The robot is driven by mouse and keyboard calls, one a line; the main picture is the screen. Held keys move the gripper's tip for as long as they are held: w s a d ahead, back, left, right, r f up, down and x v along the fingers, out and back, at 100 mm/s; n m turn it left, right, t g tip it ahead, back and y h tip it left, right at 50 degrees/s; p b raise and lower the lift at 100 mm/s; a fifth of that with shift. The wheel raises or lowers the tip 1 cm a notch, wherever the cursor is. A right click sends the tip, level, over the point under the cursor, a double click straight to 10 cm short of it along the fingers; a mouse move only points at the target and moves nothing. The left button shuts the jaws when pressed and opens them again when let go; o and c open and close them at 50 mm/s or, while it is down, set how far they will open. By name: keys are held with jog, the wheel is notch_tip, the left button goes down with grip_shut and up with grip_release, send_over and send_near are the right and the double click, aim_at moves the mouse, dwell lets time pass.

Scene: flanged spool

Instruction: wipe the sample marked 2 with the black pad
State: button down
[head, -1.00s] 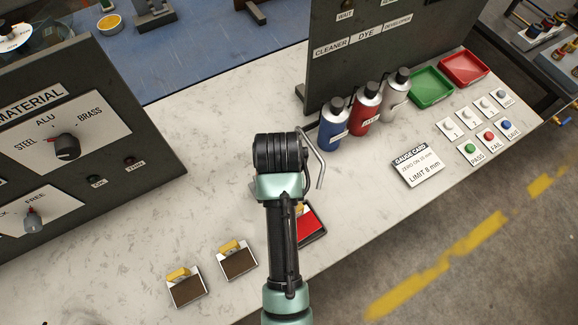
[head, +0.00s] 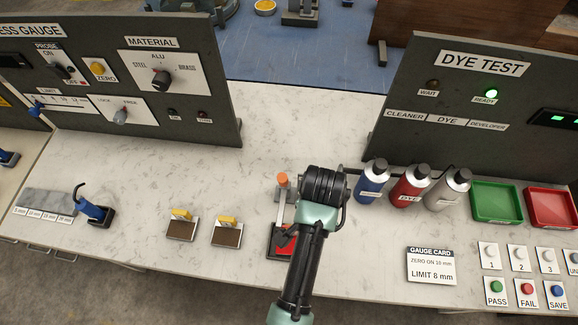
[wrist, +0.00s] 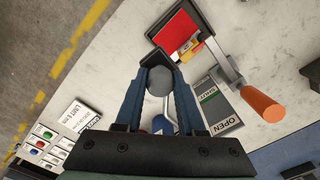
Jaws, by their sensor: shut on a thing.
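My gripper (wrist: 163,72) is shut on a small piece with a grey round body and a dark end, which I take for the black pad (wrist: 161,54). In the head view my gripper (head: 325,188) is over the bench, left of the spray cans, and its fingertips are hidden. Two brown-faced plates with yellow tabs (head: 181,229) (head: 226,235) lie to its left. A red-faced plate in a dark frame (head: 281,243) lies by my arm; it also shows in the wrist view (wrist: 178,33), with a yellow piece at its edge. I cannot read a 2 on any plate.
A lever with an orange handle (head: 283,180) stands beside my gripper, close to the red plate. Blue (head: 372,180), red (head: 410,186) and grey (head: 448,190) cans, then green (head: 497,203) and red trays, stand right.

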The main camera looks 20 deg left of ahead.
jog(key=shift+s+a+r+m+p, duration=0.7)
jog(key=shift+s+a+m+p, duration=0.65)
jog(key=shift+a+m+p, duration=2.25)
jog(key=shift+m, duration=0.6)
jog(key=f+b, duration=0.2)
jog(key=b, duration=0.1)
jog(key=d+f+b, duration=0.1)
jog(key=f+b, duration=0.1)
jog(key=b, duration=0.1)
jog(key=shift+f+b, duration=0.3)
jog(key=shift+f, duration=0.05)
jog(key=shift+r, duration=0.15)
